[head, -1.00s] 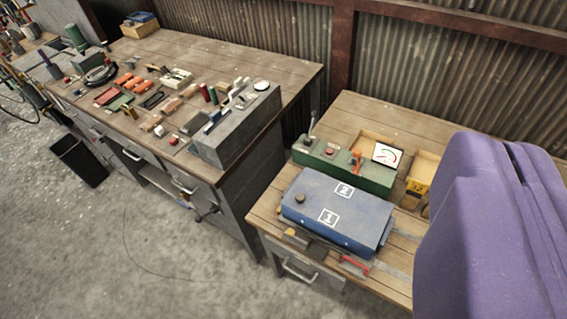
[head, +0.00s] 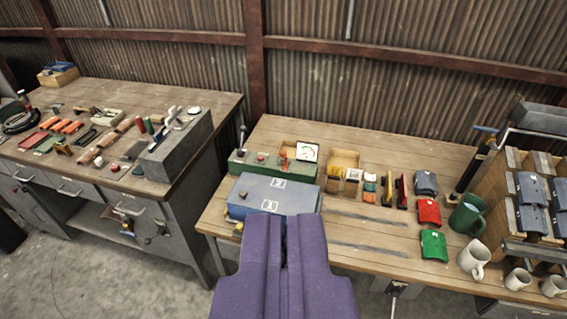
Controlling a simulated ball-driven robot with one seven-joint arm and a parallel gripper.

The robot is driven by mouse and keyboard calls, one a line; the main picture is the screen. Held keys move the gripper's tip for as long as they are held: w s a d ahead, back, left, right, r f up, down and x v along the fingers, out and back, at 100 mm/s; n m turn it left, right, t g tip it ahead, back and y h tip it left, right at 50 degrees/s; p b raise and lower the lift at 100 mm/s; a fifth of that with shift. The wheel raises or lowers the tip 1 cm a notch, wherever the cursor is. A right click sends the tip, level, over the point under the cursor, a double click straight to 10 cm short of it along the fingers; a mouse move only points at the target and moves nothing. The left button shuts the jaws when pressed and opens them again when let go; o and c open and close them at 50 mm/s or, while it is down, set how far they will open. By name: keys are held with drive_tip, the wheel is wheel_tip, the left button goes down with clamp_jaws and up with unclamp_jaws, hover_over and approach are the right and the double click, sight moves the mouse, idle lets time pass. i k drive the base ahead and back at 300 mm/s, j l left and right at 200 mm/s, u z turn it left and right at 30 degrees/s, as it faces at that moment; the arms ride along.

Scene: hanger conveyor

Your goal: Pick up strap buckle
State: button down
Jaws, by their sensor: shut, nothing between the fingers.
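My gripper (head: 286,228) is purple and fills the bottom middle of the head view. Its two fingers are shut together with nothing between them. Its tips overlap the front right of a blue case (head: 245,193) with white square labels on top. I cannot pick out a strap buckle with certainty. Several small yellow, black, orange and red pieces (head: 369,187) lie on the right workbench (head: 350,222), behind and to the right of the gripper. They are too small to tell apart, and the gripper is apart from them.
A green control box (head: 247,165) with a lever stands behind the blue case. The left bench (head: 185,180) carries a grey block and many tools.

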sight(282, 154)
drive_tip(key=i+j+z, duration=0.15)
drive_tip(key=i, duration=0.45)
drive_tip(key=i+j+z, duration=0.1)
drive_tip(key=i+j, duration=0.3)
drive_tip(key=i, duration=0.25)
drive_tip(key=i+j+z, duration=0.15)
drive_tip(key=i+j, duration=0.2)
drive_tip(key=i, duration=0.25)
drive_tip(key=i+j+z, duration=0.1)
drive_tip(key=i+j, duration=0.35)
drive_tip(key=i, duration=0.1)
